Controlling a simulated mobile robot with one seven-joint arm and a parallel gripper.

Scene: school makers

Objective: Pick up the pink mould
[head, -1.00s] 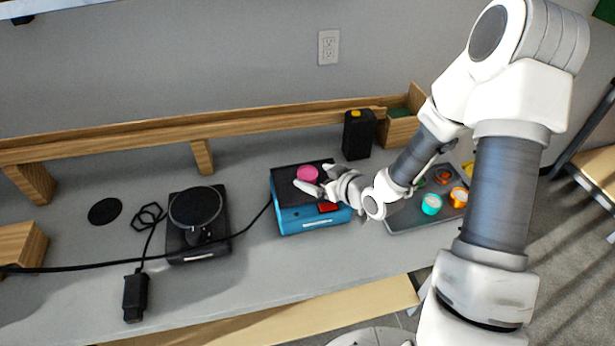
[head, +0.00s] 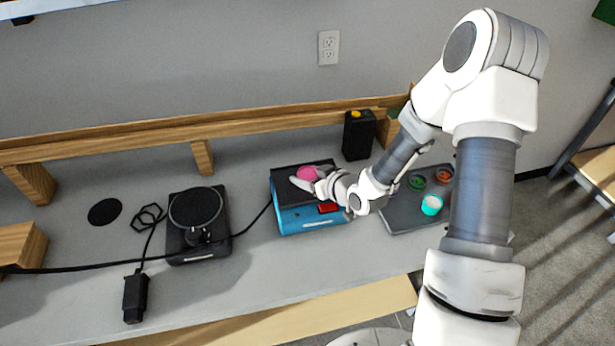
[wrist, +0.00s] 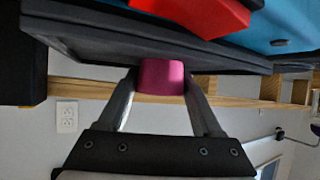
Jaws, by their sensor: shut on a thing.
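The pink mould (head: 306,173) is a small round cup on the black top of a blue box (head: 300,218). In the wrist view the pink mould (wrist: 162,77) is between the two fingers of my gripper (wrist: 161,88), which is shut on it. The mould appears to touch the black top, or to be very close to it; I cannot tell whether it is lifted. My gripper in the head view (head: 308,181) reaches in from the right and partly covers the mould.
A grey tray (head: 399,216) with teal, green and orange-red cups lies right of the box. A black container (head: 359,134) stands behind it. A black turntable-like device (head: 174,238) with a cable stands on the left. A wooden rail (head: 110,142) runs along the back.

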